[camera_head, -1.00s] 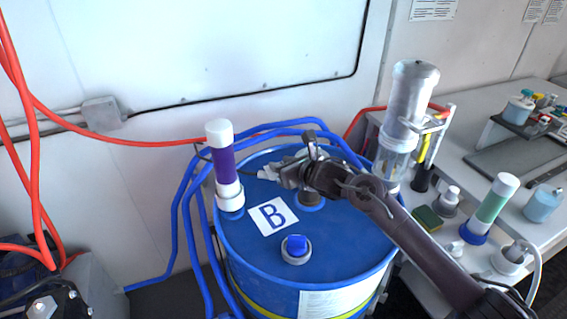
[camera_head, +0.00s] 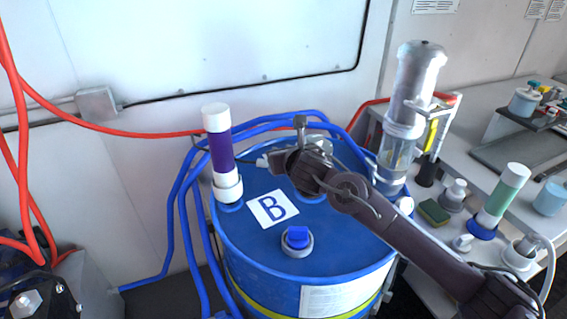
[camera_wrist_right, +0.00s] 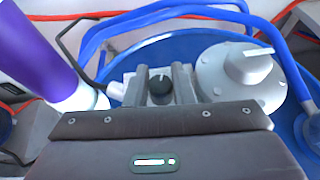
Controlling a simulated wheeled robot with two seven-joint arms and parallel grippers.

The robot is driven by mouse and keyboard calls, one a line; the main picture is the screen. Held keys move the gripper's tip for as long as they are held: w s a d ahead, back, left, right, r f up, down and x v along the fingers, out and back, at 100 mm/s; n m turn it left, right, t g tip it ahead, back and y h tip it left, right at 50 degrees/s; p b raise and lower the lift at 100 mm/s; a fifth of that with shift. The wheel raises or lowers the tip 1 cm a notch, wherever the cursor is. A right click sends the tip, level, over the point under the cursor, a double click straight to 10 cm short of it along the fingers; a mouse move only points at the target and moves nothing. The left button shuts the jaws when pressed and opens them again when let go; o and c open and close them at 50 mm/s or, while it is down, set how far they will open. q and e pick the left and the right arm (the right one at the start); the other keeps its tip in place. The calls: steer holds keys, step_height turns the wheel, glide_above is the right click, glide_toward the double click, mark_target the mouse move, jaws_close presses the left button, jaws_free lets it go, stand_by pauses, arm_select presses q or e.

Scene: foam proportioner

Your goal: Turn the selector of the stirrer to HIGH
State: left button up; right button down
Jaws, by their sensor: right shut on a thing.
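In the right wrist view, a small dark round selector knob (camera_wrist_right: 160,94) with a pale pointer mark stands on a light grey housing (camera_wrist_right: 118,88). My right gripper (camera_wrist_right: 159,82) has one grey finger on each side of the knob and is shut on it. The mark points roughly away from the palm; any HIGH label cannot be read. In the head view my right gripper (camera_head: 268,162) is over the back of the blue drum (camera_head: 340,240), and its wrist hides the knob and most of the stirrer. My left gripper is not in view.
A purple tube with a white cap (camera_head: 220,145) stands at the drum's left edge. Blue hoses (camera_head: 178,200) curve around the back and left. A blue-capped bung (camera_head: 297,240) is at the front. A clear-and-grey cylinder (camera_head: 405,110) stands right. A grey flange with a white lever (camera_wrist_right: 245,75) is beside the gripper.

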steer(key=m+h+b, duration=0.2)
steer(key=h+b, duration=0.1)
steer(key=shift+a+f+m+t+b, duration=0.1)
steer(key=shift+f+m+t+b, duration=0.15)
steer(key=shift+m+t+b, duration=0.15)
steer(key=shift+r+m+h+b, duration=0.1)
steer(key=shift+m+h+b, duration=0.5)
steer(key=shift+m+h, duration=0.45)
steer(key=shift+r+m+h, duration=0.1)
steer(key=shift+m+h, duration=0.45)
steer(key=shift+h, duration=0.4)
steer(key=shift+m+g+h+b, duration=0.35)
steer(key=shift+m+g+h, duration=0.35)
steer(key=shift+m+h, duration=0.45)
steer(key=shift+h, duration=0.25)
steer(key=c, duration=1.5)
jaws_free()
